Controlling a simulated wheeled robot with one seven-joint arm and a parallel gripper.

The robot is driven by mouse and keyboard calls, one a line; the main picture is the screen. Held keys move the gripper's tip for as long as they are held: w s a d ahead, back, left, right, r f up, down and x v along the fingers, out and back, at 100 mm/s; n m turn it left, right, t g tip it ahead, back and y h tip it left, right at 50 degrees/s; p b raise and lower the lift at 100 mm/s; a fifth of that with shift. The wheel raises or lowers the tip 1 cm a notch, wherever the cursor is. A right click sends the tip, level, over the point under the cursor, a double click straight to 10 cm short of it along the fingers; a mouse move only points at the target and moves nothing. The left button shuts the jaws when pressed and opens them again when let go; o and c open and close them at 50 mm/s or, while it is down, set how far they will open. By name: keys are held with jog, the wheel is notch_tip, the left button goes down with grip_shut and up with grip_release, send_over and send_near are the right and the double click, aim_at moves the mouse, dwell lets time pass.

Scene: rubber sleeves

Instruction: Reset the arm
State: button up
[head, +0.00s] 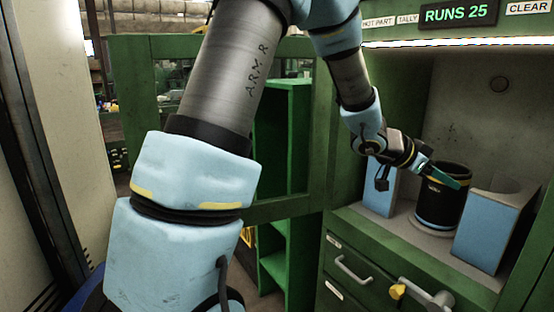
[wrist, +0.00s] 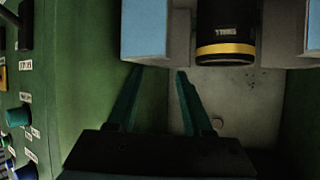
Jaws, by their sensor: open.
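My arm reaches from the left foreground across the head view into a lit green machine bay. My gripper (head: 447,176) has teal fingers, in front of or beside the upper part of a black cylinder (head: 439,207) with a yellow band. In the wrist view the two fingers (wrist: 158,73) stand apart with nothing between them.
A blue-sided block (head: 379,190) stands left of the cylinder and a curved one (head: 490,232) stands right. Drawers with handles (head: 352,270) are below. A green open door frame (head: 160,47) is at left. Labelled controls (wrist: 18,117) line the wrist view's left edge.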

jog(key=w+a+f+n+t+y, duration=0.2)
jog(key=w+a+n+y, duration=0.1)
jog(key=a, duration=0.6)
jog(key=w+a+f+n+t+y, duration=0.1)
jog(key=w+a+n+t+y, duration=0.15)
jog(key=a, duration=0.65)
jog(key=w+a+f+n+t+y, duration=0.1)
jog(key=w+a+f+n+y, duration=0.2)
jog(key=a, duration=0.6)
jog(key=s+a+f+n+g+y, duration=0.3)
jog(key=s+a+n+g, duration=0.2)
jog(key=s+a, duration=0.9)
jog(key=a+n, duration=0.2)
jog(key=a, duration=0.1)
jog(key=shift+a+n+y, duration=0.25)
jog(key=shift+n+y, duration=0.1)
